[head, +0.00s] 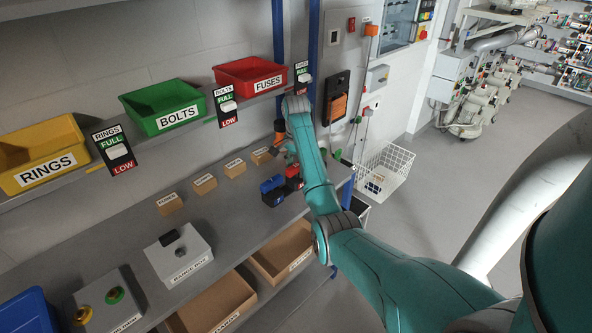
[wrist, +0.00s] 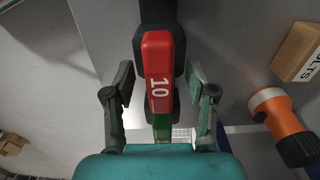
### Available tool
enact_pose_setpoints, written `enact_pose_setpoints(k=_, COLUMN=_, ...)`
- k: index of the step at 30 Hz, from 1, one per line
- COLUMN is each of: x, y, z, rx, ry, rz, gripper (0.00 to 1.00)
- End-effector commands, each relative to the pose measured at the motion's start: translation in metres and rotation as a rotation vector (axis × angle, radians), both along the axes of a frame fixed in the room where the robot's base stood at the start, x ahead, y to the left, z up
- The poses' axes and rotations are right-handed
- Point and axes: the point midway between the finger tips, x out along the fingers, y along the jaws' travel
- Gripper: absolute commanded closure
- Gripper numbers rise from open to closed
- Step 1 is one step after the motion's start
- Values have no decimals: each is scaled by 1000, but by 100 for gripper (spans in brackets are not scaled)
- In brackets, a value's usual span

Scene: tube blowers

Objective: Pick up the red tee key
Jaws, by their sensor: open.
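A red handle marked "10" (wrist: 158,70), which looks like the red tee key, runs upright through the middle of the wrist view. Black parts show behind it, and a green piece (wrist: 162,127) shows at its lower end. My gripper (wrist: 160,88) is open, with one finger on each side of the red handle. Gaps show between both fingers and the handle. In the head view, a small red and black object (head: 294,172) sits on the bench under the end of my arm, which partly hides that area.
A blue and black object (head: 272,190) stands just left of the red one. Small cardboard boxes (head: 235,168) line the bench's back. An orange and black tool (wrist: 282,125) and a box marked BOLTS (wrist: 298,52) are right of my gripper.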

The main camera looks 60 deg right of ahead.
Motion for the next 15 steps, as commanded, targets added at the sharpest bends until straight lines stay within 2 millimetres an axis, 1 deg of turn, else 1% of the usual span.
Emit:
enact_pose_setpoints(k=8, x=0, y=0, z=-1, rx=0, ry=0, rz=0, gripper=44)
enact_pose_setpoints(k=9, x=0, y=0, z=-1, rx=0, ry=0, rz=0, gripper=49)
enact_pose_setpoints(k=11, x=0, y=0, z=-1, rx=0, ry=0, rz=0, gripper=64)
enact_pose_setpoints(k=12, x=0, y=0, z=-1, rx=0, ry=0, rz=0, gripper=74)
enact_pose_setpoints(k=14, x=0, y=0, z=-1, rx=0, ry=0, rz=0, gripper=89)
enact_pose_setpoints(k=15, x=0, y=0, z=-1, rx=0, ry=0, rz=0, gripper=99)
